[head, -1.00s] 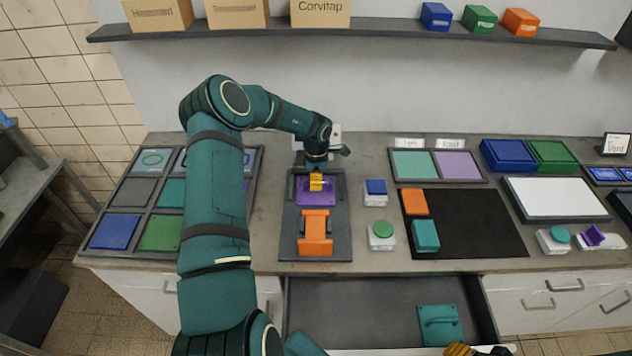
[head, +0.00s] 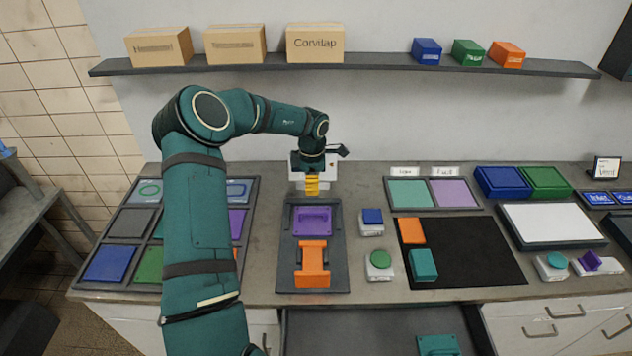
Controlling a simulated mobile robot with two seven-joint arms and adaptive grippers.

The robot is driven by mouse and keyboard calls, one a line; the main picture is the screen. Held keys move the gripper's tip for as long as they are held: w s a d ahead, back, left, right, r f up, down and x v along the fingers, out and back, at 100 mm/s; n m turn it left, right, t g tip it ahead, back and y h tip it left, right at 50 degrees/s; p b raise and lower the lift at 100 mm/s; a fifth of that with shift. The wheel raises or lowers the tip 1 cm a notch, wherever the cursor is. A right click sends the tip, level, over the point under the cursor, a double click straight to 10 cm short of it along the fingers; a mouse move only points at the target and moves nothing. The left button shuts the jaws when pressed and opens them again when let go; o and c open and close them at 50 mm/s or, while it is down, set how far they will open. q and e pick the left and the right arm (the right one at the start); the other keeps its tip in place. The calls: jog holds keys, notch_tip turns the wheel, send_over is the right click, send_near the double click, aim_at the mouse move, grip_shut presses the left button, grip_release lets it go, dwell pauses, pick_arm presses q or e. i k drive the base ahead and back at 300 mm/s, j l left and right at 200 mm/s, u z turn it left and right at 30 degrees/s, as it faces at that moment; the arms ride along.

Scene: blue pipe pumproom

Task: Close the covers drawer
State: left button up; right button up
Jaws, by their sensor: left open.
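The covers drawer (head: 350,332) stands open below the middle of the counter, and the bottom of the picture cuts off its front. A teal cover (head: 438,345) lies inside it at the right, partly cut off. My left gripper (head: 312,190) is open and empty, with yellow fingers pointing down. It is near the back of the counter, just beyond the fixture (head: 322,285) that carries a purple piece (head: 312,221) and an orange piece (head: 312,262). It is well away from the drawer. My right gripper is out of view.
A compartment tray (head: 100,287) with coloured plates lies at the left, partly behind my left arm. Buttons, a black mat (head: 470,250), a white panel (head: 540,222) and blue and green boxes stand at the right. A shelf (head: 370,67) with boxes runs along the wall.

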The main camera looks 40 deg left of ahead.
aim_at(370, 330)
jog(key=k, duration=1)
